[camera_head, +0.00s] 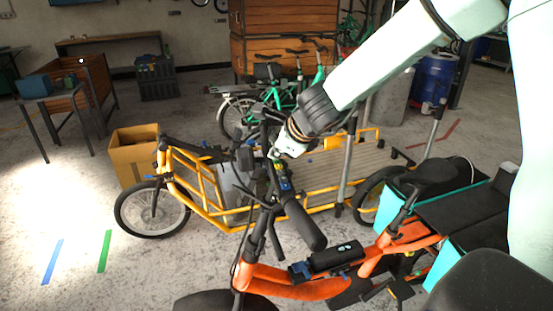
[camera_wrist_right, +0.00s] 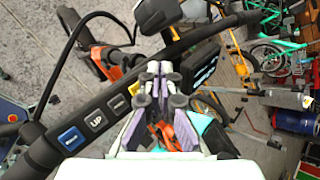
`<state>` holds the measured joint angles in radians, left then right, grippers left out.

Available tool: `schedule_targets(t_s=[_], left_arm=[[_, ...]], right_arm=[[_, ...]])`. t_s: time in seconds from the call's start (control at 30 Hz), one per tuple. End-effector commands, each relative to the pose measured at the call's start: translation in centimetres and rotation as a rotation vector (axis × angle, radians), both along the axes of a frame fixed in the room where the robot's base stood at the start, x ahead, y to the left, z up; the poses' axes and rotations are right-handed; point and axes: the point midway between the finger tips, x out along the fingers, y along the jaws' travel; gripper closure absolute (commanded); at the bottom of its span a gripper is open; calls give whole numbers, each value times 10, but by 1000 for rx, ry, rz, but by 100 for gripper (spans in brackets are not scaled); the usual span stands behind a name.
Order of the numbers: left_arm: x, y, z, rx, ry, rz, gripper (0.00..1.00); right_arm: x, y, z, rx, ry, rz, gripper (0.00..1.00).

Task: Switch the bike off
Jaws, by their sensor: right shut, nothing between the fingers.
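The orange cargo bike (camera_head: 275,283) stands in front, with its black handlebar (camera_head: 303,222) turned towards me. My right gripper (camera_head: 278,158) is shut and empty, right at the handlebar. In the right wrist view the right gripper (camera_wrist_right: 166,78) points at the bar, beside a black control pad. The pad carries a blue button (camera_wrist_right: 70,137), a grey "UP" button (camera_wrist_right: 95,122) and another grey button (camera_wrist_right: 117,104). A lit display (camera_wrist_right: 203,68) sits just right of the fingers, partly hidden by them. I cannot tell whether the fingertips touch anything. My left gripper is out of view.
A yellow cargo bike (camera_head: 199,179) with a flat bed stands just behind. A green bike (camera_head: 285,97), a wooden crate (camera_head: 283,53) and a blue barrel (camera_head: 432,80) are farther back. A yellow box (camera_head: 134,165) stands at left. The floor at front left is clear.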

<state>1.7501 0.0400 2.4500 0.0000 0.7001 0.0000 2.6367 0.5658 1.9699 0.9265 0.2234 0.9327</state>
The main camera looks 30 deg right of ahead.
Motion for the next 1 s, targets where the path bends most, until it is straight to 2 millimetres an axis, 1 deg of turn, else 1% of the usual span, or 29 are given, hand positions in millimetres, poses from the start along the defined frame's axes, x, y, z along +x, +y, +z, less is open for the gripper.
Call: schedule_targets(t_s=[0.4, 0.7, 1.0], left_arm=[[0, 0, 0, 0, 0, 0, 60], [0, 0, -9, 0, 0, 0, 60], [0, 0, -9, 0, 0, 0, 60]], right_arm=[[0, 0, 0, 0, 0, 0, 100], [0, 0, -10, 0, 0, 0, 100], [-1, 0, -10, 0, 1, 0, 100]])
